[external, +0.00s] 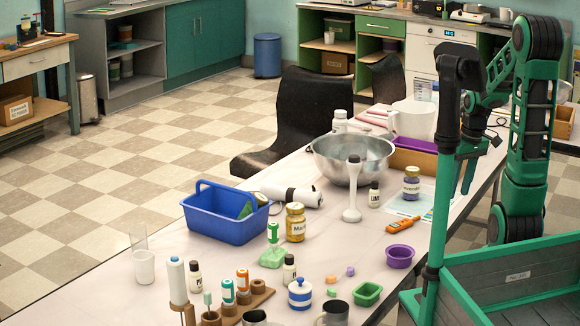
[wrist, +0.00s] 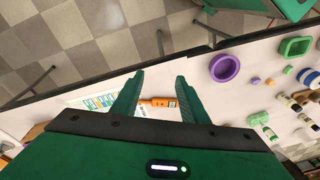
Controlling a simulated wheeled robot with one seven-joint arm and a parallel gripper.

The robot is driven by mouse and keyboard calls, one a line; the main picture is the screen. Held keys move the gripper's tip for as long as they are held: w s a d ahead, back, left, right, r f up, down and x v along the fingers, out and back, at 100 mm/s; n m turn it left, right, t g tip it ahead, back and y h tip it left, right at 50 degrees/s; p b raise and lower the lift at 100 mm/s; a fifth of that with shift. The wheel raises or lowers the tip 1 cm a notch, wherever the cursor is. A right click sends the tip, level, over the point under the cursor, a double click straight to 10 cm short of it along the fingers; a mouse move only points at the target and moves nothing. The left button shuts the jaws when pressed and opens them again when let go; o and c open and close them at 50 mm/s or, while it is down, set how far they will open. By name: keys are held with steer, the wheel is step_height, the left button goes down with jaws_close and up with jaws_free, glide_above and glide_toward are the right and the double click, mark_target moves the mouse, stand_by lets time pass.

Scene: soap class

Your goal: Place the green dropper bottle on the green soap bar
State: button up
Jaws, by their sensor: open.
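The green dropper bottle (external: 273,233), with a white and green body, stands upright and appears to rest on the green soap bar (external: 271,259) near the middle of the white table. In the wrist view the soap bar (wrist: 258,119) and the bottle (wrist: 271,133) show small at the right edge, with the bottle touching or overlapping the bar. My gripper (external: 466,190) is open and empty above the table's right side, well away from both. Its two fingers (wrist: 157,82) point down with a gap between them.
An orange handheld device (external: 403,224) lies below my gripper, near a purple bowl (external: 399,256). A blue caddy (external: 226,222), a yellow-labelled jar (external: 295,223), a white hand blender (external: 352,190) and a steel bowl (external: 354,157) stand around the bottle. A wooden bottle rack (external: 258,298) is in front.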

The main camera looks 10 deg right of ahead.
steer(key=s+d+r+m, duration=0.2)
steer(key=s+d+m, duration=0.3)
steer(key=s, duration=0.3)
steer(key=s+d+r+m+g+h, duration=0.1)
steer(key=s+d+r+m, duration=0.1)
steer(key=s+d+m, duration=0.3)
steer(key=s, duration=0.4)
steer(key=shift+s+d+r+m, duration=0.25)
steer(key=shift+d+m, duration=0.05)
